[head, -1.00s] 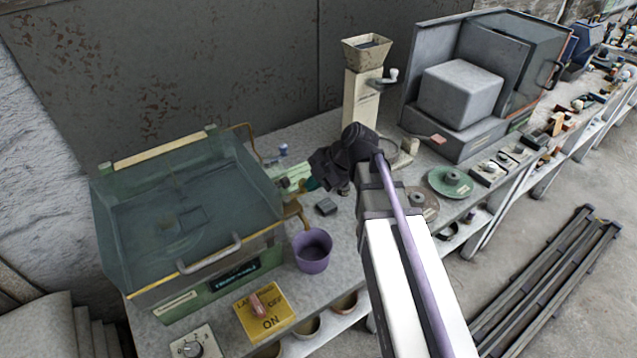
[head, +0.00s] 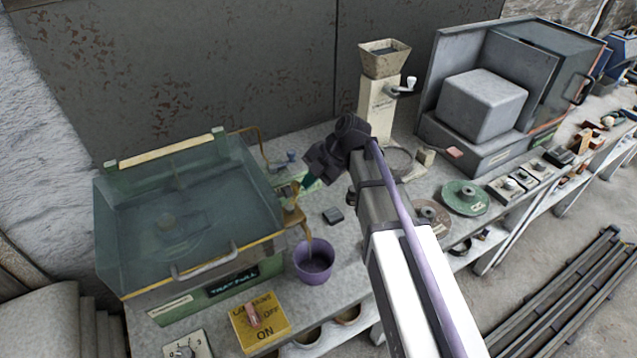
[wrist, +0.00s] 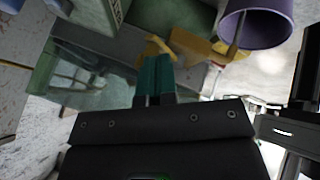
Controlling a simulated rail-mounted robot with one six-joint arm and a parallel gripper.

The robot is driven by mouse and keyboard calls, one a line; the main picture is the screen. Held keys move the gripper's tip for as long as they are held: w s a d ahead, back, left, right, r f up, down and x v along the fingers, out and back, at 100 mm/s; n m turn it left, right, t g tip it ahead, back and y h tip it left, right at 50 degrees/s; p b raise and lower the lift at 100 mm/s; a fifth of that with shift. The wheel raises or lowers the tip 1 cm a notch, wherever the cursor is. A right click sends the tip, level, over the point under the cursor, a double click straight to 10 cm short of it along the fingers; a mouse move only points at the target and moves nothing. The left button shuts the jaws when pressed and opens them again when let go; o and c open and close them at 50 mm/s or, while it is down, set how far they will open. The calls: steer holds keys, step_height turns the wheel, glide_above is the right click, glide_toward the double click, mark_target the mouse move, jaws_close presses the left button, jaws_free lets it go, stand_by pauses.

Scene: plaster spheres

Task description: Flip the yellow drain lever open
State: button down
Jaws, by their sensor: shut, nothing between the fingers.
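The green lapping machine (head: 140,297) stands at left with a clear lid. At its right side is a brass-yellow spout (head: 297,218), with the small yellow drain lever (head: 294,192) just above it. The lever's exact angle is hard to make out. My gripper (head: 307,184) has its teal fingers shut and empty, right beside the lever. In the wrist view the shut fingers (wrist: 156,62) reach close to a yellow piece (wrist: 158,45); contact cannot be told. A thin brownish streak runs from the spout into the purple bucket (head: 313,275).
A yellow switch box (head: 262,335) with a red toggle sits in front of the machine. A small dark block (head: 333,215) lies right of the spout. A hopper mill (head: 380,108) and a grey box (head: 483,103) stand behind my arm at right.

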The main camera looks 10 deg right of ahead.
steer(key=shift+w+a, duration=0.45)
steer(key=shift+a, duration=0.35)
steer(key=shift+w+a, duration=0.45)
steer(key=shift+a, duration=0.3)
steer(key=shift+w+a, duration=0.45)
steer(key=shift+a, duration=0.55)
steer(key=w+d+r+p, duration=0.5)
steer(key=w+r+p, duration=0.2)
steer(key=r+p, duration=0.1)
steer(key=shift+w+d+r, duration=0.15)
steer(key=shift+w+d, duration=0.2)
steer(key=shift+w, duration=0.05)
